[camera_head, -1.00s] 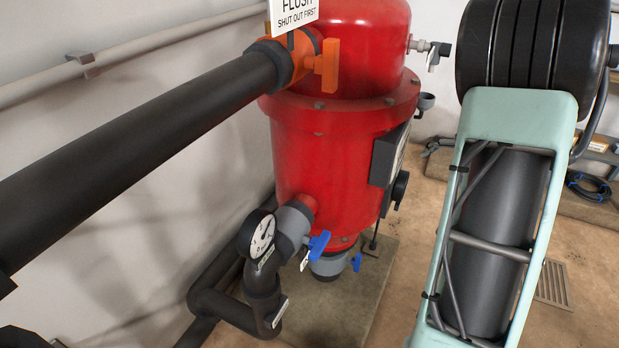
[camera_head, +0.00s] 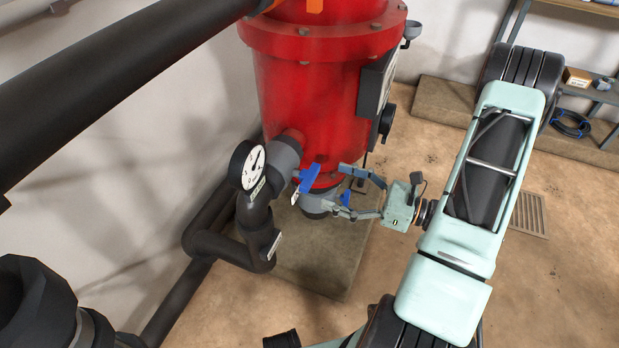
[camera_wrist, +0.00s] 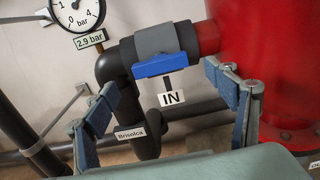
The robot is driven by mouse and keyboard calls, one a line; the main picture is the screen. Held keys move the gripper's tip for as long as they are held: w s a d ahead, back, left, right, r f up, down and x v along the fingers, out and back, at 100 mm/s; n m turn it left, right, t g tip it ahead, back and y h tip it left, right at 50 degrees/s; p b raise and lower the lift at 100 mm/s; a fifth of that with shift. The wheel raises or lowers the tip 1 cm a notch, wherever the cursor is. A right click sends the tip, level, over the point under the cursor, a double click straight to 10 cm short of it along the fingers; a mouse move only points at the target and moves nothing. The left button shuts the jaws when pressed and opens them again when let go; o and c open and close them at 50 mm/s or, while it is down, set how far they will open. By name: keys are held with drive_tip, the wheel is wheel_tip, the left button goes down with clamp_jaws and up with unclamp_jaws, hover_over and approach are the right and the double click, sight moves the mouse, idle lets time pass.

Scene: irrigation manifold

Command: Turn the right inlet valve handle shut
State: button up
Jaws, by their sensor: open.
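The blue inlet valve handle (camera_head: 308,178) is on the grey valve body (camera_head: 280,158) at the lower left of the red tank (camera_head: 305,90). In the wrist view the blue handle (camera_wrist: 160,66) lies roughly along the grey pipe section, above a white IN tag (camera_wrist: 171,98). My gripper (camera_head: 336,190) is open and empty, to the right of the handle, its fingers pointing at it. In the wrist view my fingers (camera_wrist: 160,82) stand apart, one on each side of the handle and nearer the camera. I see no contact.
A pressure gauge (camera_head: 248,165) and black elbow pipe (camera_head: 257,235) sit left of the valve. A thick black pipe (camera_head: 110,85) crosses the upper left. The floor (camera_head: 400,150) at right is mostly clear.

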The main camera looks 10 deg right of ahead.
sight(314, 179)
drive_tip(key=x, duration=0.7)
drive_tip(key=shift+b, duration=0.4)
drive_tip(key=c, duration=1.2)
